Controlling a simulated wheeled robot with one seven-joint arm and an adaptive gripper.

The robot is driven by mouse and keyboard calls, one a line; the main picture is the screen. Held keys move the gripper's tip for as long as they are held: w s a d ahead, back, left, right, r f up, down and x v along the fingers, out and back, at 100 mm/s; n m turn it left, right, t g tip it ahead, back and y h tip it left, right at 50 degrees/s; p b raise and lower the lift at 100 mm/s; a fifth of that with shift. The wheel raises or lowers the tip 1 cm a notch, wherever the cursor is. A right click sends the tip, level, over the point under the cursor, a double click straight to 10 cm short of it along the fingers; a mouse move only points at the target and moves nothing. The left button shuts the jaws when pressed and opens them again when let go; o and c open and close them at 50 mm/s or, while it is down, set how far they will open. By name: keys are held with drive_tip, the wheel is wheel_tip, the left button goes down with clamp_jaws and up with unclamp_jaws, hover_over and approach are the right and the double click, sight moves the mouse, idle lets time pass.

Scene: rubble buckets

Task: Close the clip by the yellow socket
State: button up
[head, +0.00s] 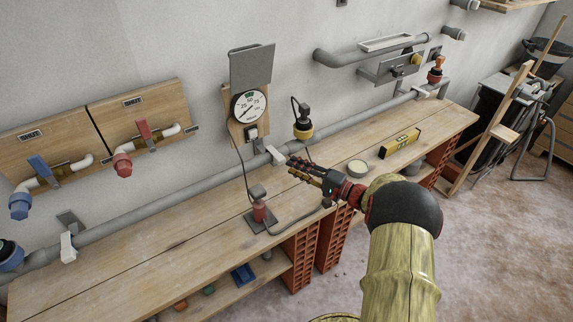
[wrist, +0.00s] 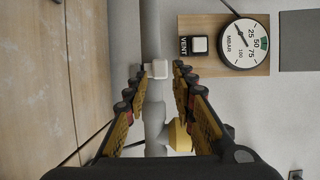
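The white clip (head: 275,155) sits on the grey pipe along the wall, left of the yellow socket (head: 303,131), which has a black plug and cable on top. The clip (wrist: 156,69) shows in the wrist view as a pale block on the pipe, between my fingertips. The yellow socket (wrist: 180,136) is lower there, partly hidden behind the right finger. My gripper (head: 291,164) is open, its tips close to the clip. I cannot tell whether they touch it, or how far the clip is open.
A pressure gauge (head: 249,105) with a vent switch hangs above the clip. A red socket (head: 259,211) with a cable stands on the workbench (head: 150,251). A round tin (head: 357,168) and a yellow level (head: 400,143) lie to the right. Another white clip (head: 68,247) is far left.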

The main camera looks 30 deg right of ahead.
drive_tip(key=v, duration=0.7)
idle(0.5)
